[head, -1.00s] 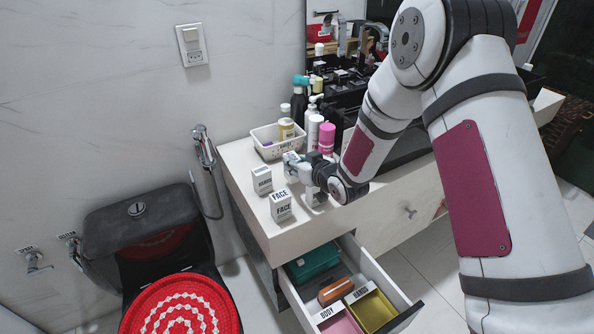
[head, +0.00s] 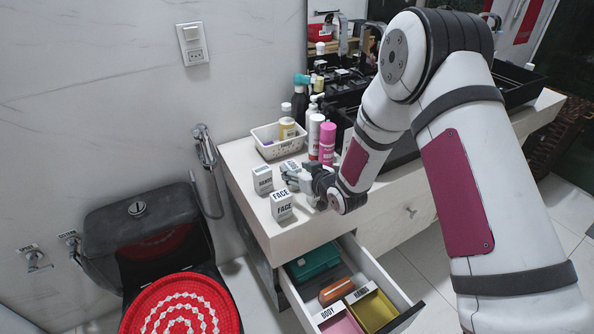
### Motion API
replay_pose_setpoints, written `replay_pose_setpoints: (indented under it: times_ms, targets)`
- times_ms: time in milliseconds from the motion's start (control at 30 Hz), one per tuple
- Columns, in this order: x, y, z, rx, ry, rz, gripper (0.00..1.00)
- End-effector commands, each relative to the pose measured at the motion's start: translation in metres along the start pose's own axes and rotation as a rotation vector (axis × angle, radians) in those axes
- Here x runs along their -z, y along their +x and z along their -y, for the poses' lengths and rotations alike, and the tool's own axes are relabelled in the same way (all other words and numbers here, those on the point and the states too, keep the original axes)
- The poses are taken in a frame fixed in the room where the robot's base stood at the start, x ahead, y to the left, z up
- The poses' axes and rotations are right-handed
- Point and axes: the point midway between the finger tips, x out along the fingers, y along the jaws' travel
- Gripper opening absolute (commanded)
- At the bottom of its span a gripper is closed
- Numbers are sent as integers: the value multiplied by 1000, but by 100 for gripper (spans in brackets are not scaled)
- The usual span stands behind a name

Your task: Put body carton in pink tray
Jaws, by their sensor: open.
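Three white cartons stand on the counter. The front one reads FACE (head: 282,207) and the left one HANDS (head: 263,181). A third carton (head: 292,164), whose lettering is too small to read surely, stands behind my gripper and is partly hidden; it may be the body carton. My gripper (head: 289,178) is open, low over the counter among the cartons, with its fingers pointing left. Whether it touches the third carton cannot be told. The pink tray (head: 342,323) lies in the open drawer, behind a BODY label, cut off by the frame's bottom edge.
The drawer (head: 400,297) also holds a yellow tray (head: 371,312), an orange item (head: 336,290) and a teal box (head: 313,264). A white basket (head: 268,150), a pink can (head: 327,145) and several bottles stand behind the cartons. A toilet (head: 150,235) is at left.

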Motion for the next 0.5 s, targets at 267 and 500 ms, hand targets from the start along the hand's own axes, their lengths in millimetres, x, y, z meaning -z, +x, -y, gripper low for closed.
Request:
replay_pose_setpoints:
  times_ms: [267,500]
  targets:
    - [3,-29,0,-1,0,1,50]
    - [3,-80,-1,-1,1,0,50]
